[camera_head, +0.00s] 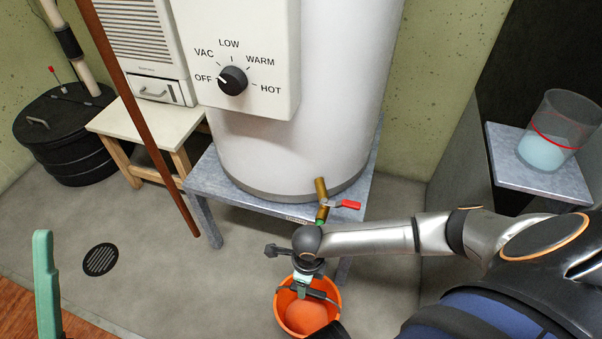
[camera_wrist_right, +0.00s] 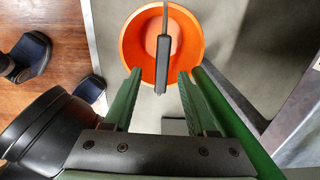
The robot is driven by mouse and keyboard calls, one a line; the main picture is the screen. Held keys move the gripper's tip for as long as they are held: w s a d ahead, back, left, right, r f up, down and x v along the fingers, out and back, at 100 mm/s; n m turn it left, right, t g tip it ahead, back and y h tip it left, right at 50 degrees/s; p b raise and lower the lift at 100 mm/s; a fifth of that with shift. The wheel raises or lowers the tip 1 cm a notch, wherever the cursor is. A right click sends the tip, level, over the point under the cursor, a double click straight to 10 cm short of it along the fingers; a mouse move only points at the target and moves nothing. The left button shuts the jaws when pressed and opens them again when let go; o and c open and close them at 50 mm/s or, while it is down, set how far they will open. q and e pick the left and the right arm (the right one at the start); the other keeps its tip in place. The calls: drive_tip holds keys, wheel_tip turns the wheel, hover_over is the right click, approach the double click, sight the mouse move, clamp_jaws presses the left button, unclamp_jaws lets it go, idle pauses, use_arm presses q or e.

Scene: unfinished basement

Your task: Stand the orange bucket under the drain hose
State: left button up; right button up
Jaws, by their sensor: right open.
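The orange bucket (camera_head: 281,302) stands upright on the concrete floor in front of the metal stand. In the right wrist view, the bucket (camera_wrist_right: 135,45) has its handle raised, with a dark grip (camera_wrist_right: 162,65). My right gripper (camera_head: 302,288) is over the bucket, open; its green fingers (camera_wrist_right: 159,75) are either side of the handle grip, not closed on it. A brass valve (camera_head: 321,190) with a red lever is on the white tank. One green finger of my left gripper (camera_head: 46,285) shows at lower left.
The tank (camera_head: 330,90) stands on a metal stand (camera_head: 230,197). A clear bucket (camera_head: 560,125) rests on a shelf at right. A floor drain (camera_head: 100,259) lies at left, with clear concrete around it.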

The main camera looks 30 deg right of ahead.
drive_tip(key=w+a+r+m+t+y, duration=0.3)
drive_tip(key=a+r+m+t+y, duration=0.25)
drive_tip(key=a, duration=0.65)
drive_tip(key=w+a+r+m+t+y, duration=0.25)
drive_tip(key=r+m, duration=0.25)
drive_tip(key=r, duration=0.3)
drive_tip(key=w+a+r+m+t+y, duration=0.1)
drive_tip(key=a+r+m+t+y, duration=0.15)
drive_tip(key=r+m, duration=0.45)
drive_tip(key=s+d+r+m+t+y, duration=0.1)
drive_tip(key=s+d+r+m+t, duration=0.2)
drive_tip(key=r, duration=0.7)
drive_tip(key=s+d+r+m+t+y, duration=0.2)
drive_tip(key=r+m, duration=0.4)
drive_tip(key=r, duration=0.4)
drive_tip(key=s+d+r+m+t+y, duration=0.1)
drive_tip(key=s+d+r+m+t, duration=0.2)
drive_tip(key=r, duration=0.7)
drive_tip(key=d+m+t, duration=0.1)
drive_tip(key=m+t, duration=0.1)
drive_tip(key=t, duration=0.1)
drive_tip(key=shift+s+d, duration=0.3)
drive_tip(key=shift+d+m, duration=0.1)
drive_tip(key=shift+m, duration=0.15)
